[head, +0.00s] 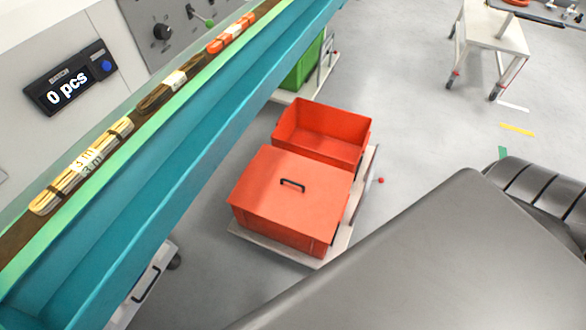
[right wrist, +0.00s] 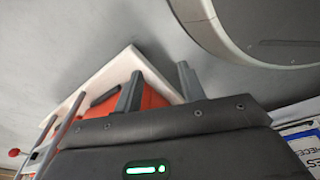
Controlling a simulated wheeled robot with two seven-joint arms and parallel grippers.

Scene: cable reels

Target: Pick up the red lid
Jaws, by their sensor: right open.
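The red lid (head: 275,195) covers the nearer red crate (head: 275,233) in the head view and has a black bar handle (head: 292,185) at its middle. My right gripper (right wrist: 158,88) shows only in the right wrist view, its two grey fingers apart with nothing visible held between them. A red surface (right wrist: 153,99) lies beyond the fingers there, partly hidden by them; I cannot tell whether it is the lid or a crate. My left gripper is not in view.
An open red crate (head: 322,130) stands behind the lidded one on a pale cart (head: 338,243). A teal conveyor (head: 190,135) carrying cable bundles runs along the left. My grey arm fills the lower right.

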